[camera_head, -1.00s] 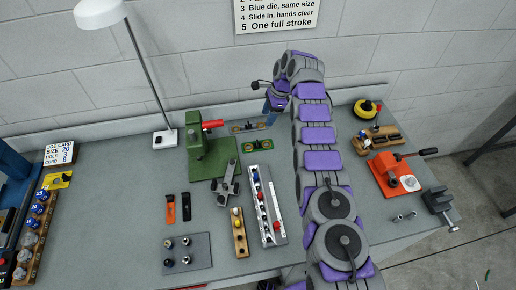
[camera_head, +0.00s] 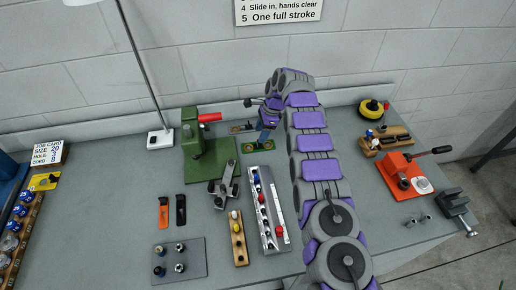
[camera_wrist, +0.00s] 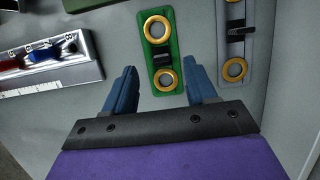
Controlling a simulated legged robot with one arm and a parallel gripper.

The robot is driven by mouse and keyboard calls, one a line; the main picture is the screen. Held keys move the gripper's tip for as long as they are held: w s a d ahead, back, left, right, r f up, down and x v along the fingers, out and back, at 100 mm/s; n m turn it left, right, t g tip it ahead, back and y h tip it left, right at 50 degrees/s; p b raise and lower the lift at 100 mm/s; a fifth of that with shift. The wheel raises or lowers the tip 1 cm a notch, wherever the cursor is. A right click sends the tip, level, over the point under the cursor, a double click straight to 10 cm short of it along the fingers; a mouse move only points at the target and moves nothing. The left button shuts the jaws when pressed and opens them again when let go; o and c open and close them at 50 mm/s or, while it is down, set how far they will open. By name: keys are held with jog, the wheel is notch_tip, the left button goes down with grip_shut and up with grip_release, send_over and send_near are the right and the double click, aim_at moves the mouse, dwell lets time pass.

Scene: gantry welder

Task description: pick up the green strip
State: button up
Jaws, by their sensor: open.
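The green strip (camera_wrist: 150,57) lies flat on the bench, with a gold ring near each end and a dark band across its middle. In the head view the green strip (camera_head: 249,147) is right of the green press, partly hidden by my gripper (camera_head: 266,130). In the wrist view my gripper (camera_wrist: 162,88) is open, with one blue finger on each side of the strip's near end. The fingers hold nothing. I cannot tell how high they are above the bench.
A grey strip (camera_wrist: 233,40) with gold rings lies right of the green one. A metal rail (camera_head: 264,210) with colored pieces is in front. The green press (camera_head: 206,150) stands to the left, the orange press (camera_head: 400,174) to the right. The wall is close behind.

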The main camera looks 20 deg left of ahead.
aim_at(260, 146)
jog(key=x, duration=0.1)
jog(key=b+x, duration=0.1)
jog(key=x, duration=0.2)
jog(key=shift+w+d+f+b, duration=0.2)
jog(key=shift+f+b, duration=0.1)
jog(key=shift+f, duration=0.1)
jog(key=shift+a+f, duration=0.2)
jog(key=shift+f, duration=0.2)
jog(key=shift+c, duration=0.2)
grip_shut()
